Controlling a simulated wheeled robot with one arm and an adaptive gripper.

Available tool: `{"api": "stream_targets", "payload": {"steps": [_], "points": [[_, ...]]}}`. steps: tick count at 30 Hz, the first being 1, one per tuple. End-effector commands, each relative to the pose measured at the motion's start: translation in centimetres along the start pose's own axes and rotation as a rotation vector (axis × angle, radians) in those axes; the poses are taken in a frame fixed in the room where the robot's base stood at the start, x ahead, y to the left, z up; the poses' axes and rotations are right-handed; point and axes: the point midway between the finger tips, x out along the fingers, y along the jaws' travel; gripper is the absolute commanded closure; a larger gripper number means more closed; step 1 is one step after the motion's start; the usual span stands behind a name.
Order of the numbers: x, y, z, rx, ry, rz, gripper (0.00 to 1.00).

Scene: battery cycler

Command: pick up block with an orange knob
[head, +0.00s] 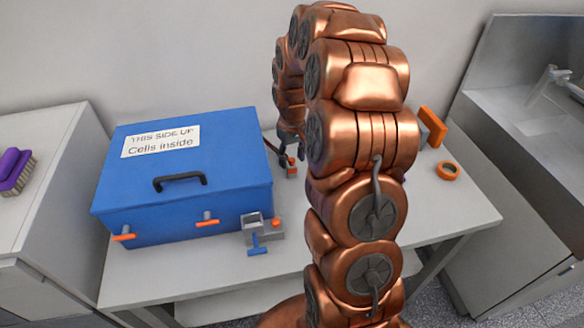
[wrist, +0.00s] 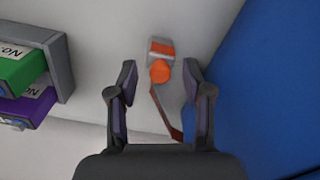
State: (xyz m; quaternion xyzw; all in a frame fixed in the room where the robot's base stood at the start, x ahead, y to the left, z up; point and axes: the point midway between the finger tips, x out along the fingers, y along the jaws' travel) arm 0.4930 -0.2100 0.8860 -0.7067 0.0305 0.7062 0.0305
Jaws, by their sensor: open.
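The small grey block with an orange knob (wrist: 160,72) lies on the table in the wrist view, ahead of my gripper (wrist: 160,90). Its grey body with an orange band shows just beyond the knob. My gripper is open, with its dark fingertips to the left and right of the knob and nothing held. In the head view the block (head: 292,172) is right of the blue box, and my gripper (head: 287,158) is close by it, partly hidden by my copper arm. A second grey piece with an orange knob (head: 276,223) stands in front of the box.
The blue box (head: 230,165) borders the block closely. A thin brown strip (wrist: 167,115) lies between my fingers' span. A grey holder (wrist: 62,68) with green and purple modules is at left. An orange ring (head: 448,171) and an orange piece (head: 433,125) are at the table's right.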

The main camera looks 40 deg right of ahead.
Motion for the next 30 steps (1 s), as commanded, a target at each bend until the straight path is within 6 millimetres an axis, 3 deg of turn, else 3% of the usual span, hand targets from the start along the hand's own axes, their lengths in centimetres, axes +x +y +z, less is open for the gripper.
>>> {"api": "stream_targets", "payload": {"steps": [2,16,30], "points": [[0.0,-0.02,-0.02,-0.001,0.0,0.0,0.51],[-0.02,-0.05,-0.01,-0.001,0.0,0.0,1.0],[-0.04,-0.04,-0.01,-0.001,-0.001,0.0,1.0]]}}
